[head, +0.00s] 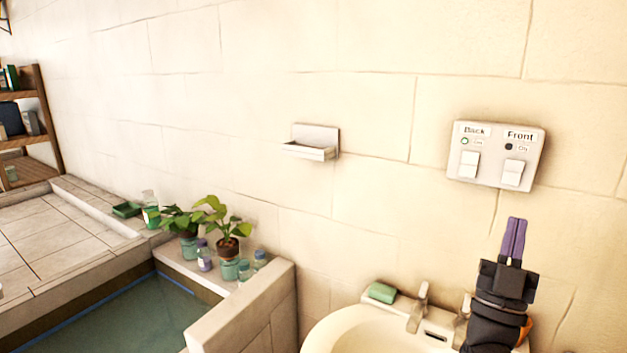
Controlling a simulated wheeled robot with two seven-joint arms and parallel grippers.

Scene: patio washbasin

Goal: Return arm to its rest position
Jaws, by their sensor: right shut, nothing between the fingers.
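My right gripper (514,241) points up in front of the wall at the lower right, with its purple fingers together and nothing between them. Its fingertips are below a white switch plate (496,155) and look apart from it. The plate has two rocker switches labelled Back and Front. The small light under Back looks green, and the one under Front looks dark. My right arm rises from the bottom edge and covers part of the washbasin's right side. My left gripper is not in view.
A washbasin (345,332) with metal taps (418,308) and a green soap bar (382,292) stands below. An empty wall soap dish (312,145) hangs left of the switches. Potted plants (228,246) and small bottles line a ledge beside a water pool (110,318). A wooden shelf (46,120) stands far left.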

